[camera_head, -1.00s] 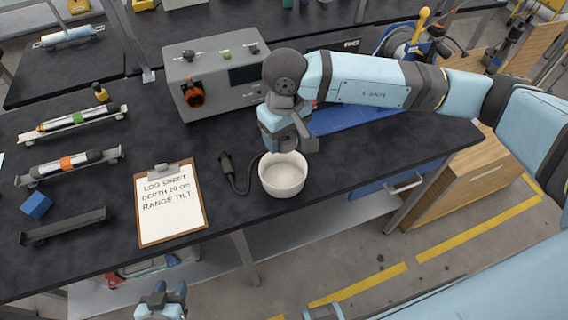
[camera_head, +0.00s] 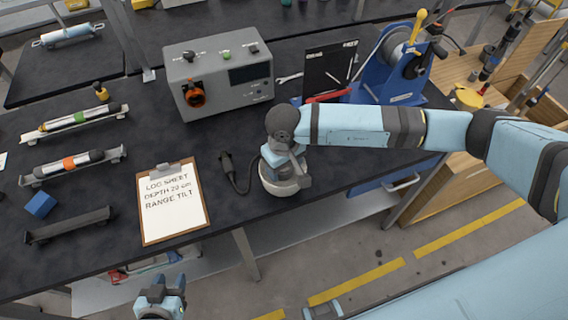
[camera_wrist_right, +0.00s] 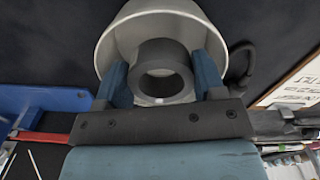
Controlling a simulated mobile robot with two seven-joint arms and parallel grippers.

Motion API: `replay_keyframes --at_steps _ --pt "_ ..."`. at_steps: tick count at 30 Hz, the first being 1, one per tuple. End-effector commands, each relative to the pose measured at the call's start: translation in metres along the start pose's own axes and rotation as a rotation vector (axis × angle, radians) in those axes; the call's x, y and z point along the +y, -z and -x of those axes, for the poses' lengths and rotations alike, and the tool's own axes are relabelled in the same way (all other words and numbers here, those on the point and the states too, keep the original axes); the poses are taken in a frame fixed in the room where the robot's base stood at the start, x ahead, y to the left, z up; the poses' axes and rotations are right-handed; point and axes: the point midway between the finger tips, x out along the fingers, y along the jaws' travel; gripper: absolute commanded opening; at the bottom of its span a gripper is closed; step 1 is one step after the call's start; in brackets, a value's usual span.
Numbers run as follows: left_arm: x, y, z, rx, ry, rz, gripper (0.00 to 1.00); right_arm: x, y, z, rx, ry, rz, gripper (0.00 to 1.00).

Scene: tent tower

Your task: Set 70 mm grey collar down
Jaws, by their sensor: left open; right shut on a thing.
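The grey collar (camera_wrist_right: 163,62), a dark ring with a round hole, sits between the two blue fingers of my right gripper (camera_wrist_right: 165,80). My right gripper, which also shows in the head view (camera_head: 284,160), is shut on it. The collar is over or inside a white round bowl (camera_head: 275,187), whose rim also shows in the wrist view (camera_wrist_right: 112,32). I cannot tell whether the collar touches the bowl's floor. In the head view the gripper hides the collar. My left gripper (camera_head: 162,296) is open and empty, in front of the bench edge.
A clipboard log sheet (camera_head: 172,202) lies left of the bowl, with a black cable plug (camera_head: 232,172) between them. A grey instrument box (camera_head: 220,80) stands behind. A blue reel stand (camera_head: 400,65) is at the back right. Bare bench (camera_head: 220,226) lies beside the clipboard.

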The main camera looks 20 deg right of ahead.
Motion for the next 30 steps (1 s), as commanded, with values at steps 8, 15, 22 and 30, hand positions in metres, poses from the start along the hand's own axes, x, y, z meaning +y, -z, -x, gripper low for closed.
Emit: replay_keyframes --at_steps 8,15,22,30 --pt "0.0 -0.008 -0.004 -0.001 -0.001 0.0 0.43 0.0 0.0 -0.006 0.0 0.0 -0.001 0.4" --pt "0.0 -0.014 -0.008 -0.001 -0.001 0.0 0.43 0.0 0.0 -0.011 0.0 -0.001 -0.001 0.4" --pt "0.0 -0.015 -0.009 -0.001 -0.001 0.0 0.43 0.0 0.0 -0.012 -0.001 -0.001 -0.001 0.68" --pt "0.0 -0.015 -0.009 -0.001 -0.001 0.0 0.43 0.0 0.0 -0.012 -0.001 0.0 -0.001 0.74"
